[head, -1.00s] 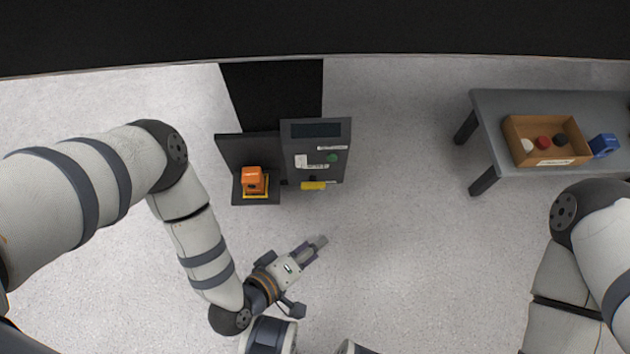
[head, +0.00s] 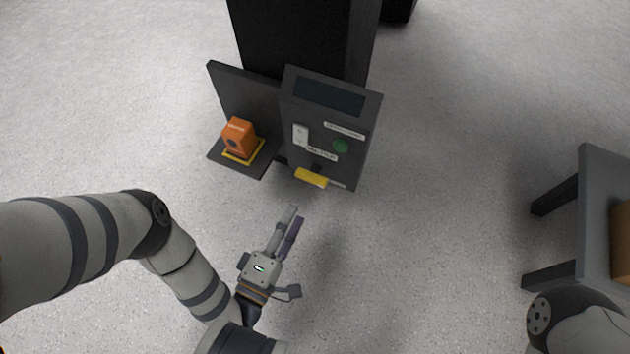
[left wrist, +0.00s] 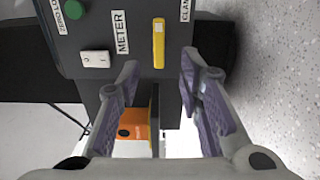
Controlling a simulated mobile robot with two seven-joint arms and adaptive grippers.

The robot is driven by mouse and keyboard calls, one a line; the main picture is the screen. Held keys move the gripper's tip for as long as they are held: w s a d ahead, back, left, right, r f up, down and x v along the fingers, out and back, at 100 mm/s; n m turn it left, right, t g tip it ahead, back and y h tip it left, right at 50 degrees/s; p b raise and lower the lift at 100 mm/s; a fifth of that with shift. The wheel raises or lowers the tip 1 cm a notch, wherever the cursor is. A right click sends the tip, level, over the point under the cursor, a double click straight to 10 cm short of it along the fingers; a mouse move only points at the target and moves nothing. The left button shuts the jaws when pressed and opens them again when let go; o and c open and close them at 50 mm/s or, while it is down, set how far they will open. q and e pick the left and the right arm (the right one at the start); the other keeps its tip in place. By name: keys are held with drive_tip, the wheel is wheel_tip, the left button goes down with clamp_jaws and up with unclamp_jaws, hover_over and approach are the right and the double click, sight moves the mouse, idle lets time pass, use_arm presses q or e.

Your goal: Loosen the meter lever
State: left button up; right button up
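The meter lever is a yellow bar (head: 311,178) at the lower edge of the dark grey control panel (head: 362,115). In the left wrist view the yellow lever (left wrist: 158,43) stands beside the METER label. My left gripper (head: 294,213) is below the lever in the head view, apart from it and pointing at the panel. In the left wrist view its two fingers (left wrist: 158,82) are spread, with nothing held between them and the lever beyond the tips. My right gripper is out of view.
The panel carries a green button (head: 341,146) and a white switch (head: 300,135). An orange block (head: 239,136) sits on a shelf left of the panel. A grey table (head: 595,200) stands at the right. The floor between is clear.

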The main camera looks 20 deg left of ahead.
sight(309, 182)
use_arm(q)
drive_tip(key=w+b, duration=0.3)
drive_tip(key=w, duration=0.8)
drive_tip(key=shift+d+r, duration=0.1)
drive_tip(key=shift+d, duration=0.05)
clamp_jaws()
